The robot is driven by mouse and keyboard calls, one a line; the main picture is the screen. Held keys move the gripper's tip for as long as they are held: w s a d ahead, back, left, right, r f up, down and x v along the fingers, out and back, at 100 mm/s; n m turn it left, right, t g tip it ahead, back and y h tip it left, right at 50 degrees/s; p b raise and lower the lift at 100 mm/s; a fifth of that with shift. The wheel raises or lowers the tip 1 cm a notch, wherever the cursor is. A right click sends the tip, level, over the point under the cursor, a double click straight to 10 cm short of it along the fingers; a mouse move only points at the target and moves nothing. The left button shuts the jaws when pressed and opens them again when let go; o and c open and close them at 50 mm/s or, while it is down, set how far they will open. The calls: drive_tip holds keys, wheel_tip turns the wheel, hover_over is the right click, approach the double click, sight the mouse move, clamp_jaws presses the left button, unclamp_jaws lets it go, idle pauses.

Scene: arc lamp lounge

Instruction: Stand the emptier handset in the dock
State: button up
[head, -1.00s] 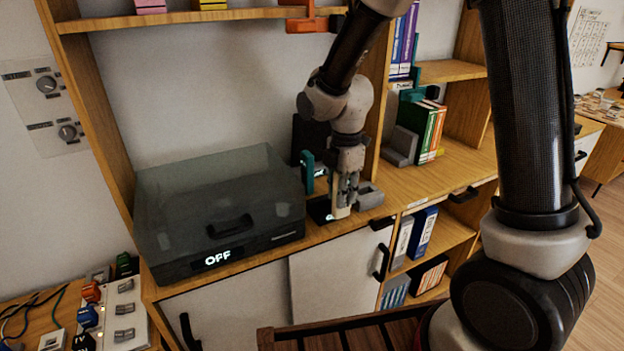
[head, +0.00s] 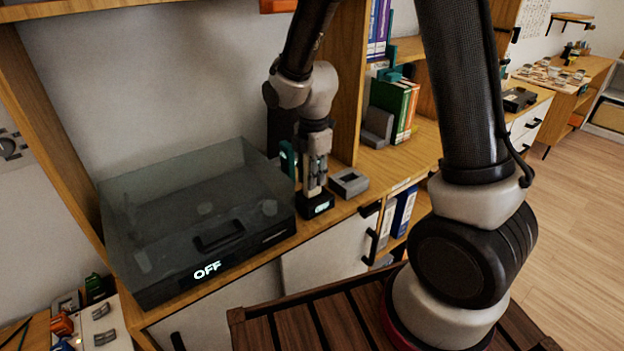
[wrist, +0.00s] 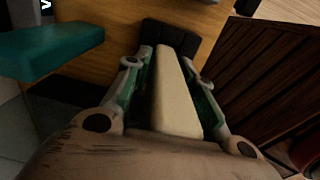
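My gripper (head: 315,188) points down over the shelf top. In the wrist view its two fingers lie along both sides of a long cream handset (wrist: 175,95), shut on it. The handset's far end meets a black block (wrist: 172,36), which looks like the dock; I cannot tell whether it is seated. In the head view this small dark dock (head: 318,206) has a lit front display and sits right under my gripper. A teal handset (head: 288,158) stands upright just left of my gripper; a teal shape (wrist: 45,50) also shows in the wrist view.
A smoky clear-lidded box (head: 190,215) marked OFF stands close on the left. A grey block (head: 349,182) sits just right of the dock. Binders and a grey bookend (head: 378,127) stand farther right. A shelf upright rises behind my gripper.

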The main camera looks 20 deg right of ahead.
drive_tip(key=o, duration=0.3)
drive_tip(key=shift+s+d+f, duration=0.15)
drive_tip(key=shift+s+f, duration=0.4)
drive_tip(key=shift+f, duration=0.15)
drive_tip(key=shift+r, duration=0.1)
drive_tip(key=shift+w+r, duration=0.15)
drive_tip(key=shift+r, duration=0.2)
wheel_tip(320, 180, up, 6)
drive_tip(key=shift+w+r, duration=0.25)
